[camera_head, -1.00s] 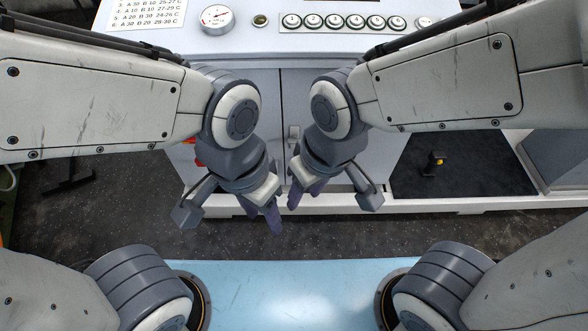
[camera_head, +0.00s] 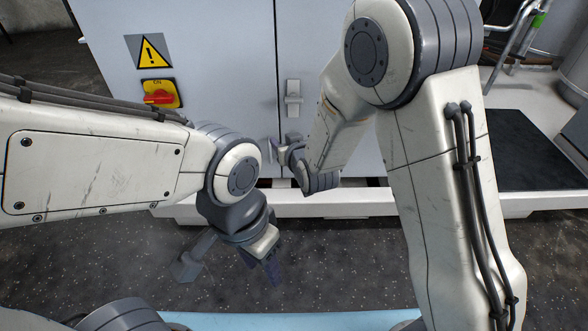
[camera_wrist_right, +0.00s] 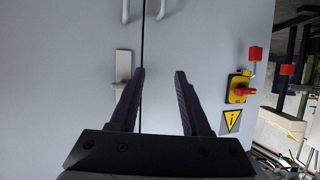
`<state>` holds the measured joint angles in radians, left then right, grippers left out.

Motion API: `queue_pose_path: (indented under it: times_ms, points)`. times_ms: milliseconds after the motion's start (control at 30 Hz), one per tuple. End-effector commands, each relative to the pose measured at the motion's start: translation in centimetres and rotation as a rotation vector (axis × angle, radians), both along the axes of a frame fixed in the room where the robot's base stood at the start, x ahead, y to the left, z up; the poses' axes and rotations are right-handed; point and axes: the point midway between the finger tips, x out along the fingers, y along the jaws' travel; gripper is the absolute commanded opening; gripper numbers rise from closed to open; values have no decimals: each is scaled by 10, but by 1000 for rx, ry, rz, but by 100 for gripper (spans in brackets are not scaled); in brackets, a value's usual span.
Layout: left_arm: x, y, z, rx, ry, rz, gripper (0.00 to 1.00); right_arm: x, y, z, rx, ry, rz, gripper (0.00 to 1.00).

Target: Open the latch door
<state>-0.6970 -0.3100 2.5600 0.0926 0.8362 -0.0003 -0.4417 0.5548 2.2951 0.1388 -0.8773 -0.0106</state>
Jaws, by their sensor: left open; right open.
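The grey cabinet doors (camera_head: 225,60) meet at a vertical seam. A light metal latch (camera_head: 292,97) sits on the right door beside the seam. In the right wrist view, which is upside down, the latch (camera_wrist_right: 122,68) lies left of the seam. My right gripper (camera_head: 272,150) is open and empty, below the latch in the head view. In the wrist view its fingers (camera_wrist_right: 160,72) point at the doors, the left finger close beside the latch; contact cannot be told. My left gripper (camera_head: 260,266) is open and empty, low over the floor in front of the cabinet.
A red and yellow switch (camera_head: 161,94) and a yellow warning sign (camera_head: 150,50) are on the left door. A white base ledge (camera_head: 340,204) runs under the cabinet. A dark mat (camera_head: 525,150) lies at right. The dark floor (camera_head: 330,255) ahead is clear.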

Motion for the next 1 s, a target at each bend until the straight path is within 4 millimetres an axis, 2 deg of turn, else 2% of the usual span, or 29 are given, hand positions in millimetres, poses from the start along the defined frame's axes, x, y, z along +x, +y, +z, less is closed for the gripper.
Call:
queue_pose_path:
  times_ms: [33, 100, 233, 400, 500, 667, 767, 1000]
  points:
    - [0, 0, -40, 0, 0, 0, 50, 9, -6, -44, 8, -39, -19, 47]
    - [0, 0, -66, 0, 0, 0, 50, 20, -13, -71, 22, -106, -40, 47]
    - [0, 0, -107, 0, 0, 0, 50, 34, -26, -113, 45, -224, -75, 47]
    - [0, 0, -141, 0, 0, 0, 50, 43, -40, -146, 64, -339, -106, 47]
    - [0, 0, -149, 0, 0, 0, 50, 44, -45, -154, 70, -378, -115, 47]
    - [0, 0, -156, 0, 0, 0, 50, 51, -46, -156, 74, -403, -122, 47]
    - [0, 0, -162, 0, 0, 0, 50, 64, -44, -156, 76, -405, -122, 47]
    - [0, 0, -187, 0, 0, 0, 50, 108, -35, -158, 75, -405, -121, 47]
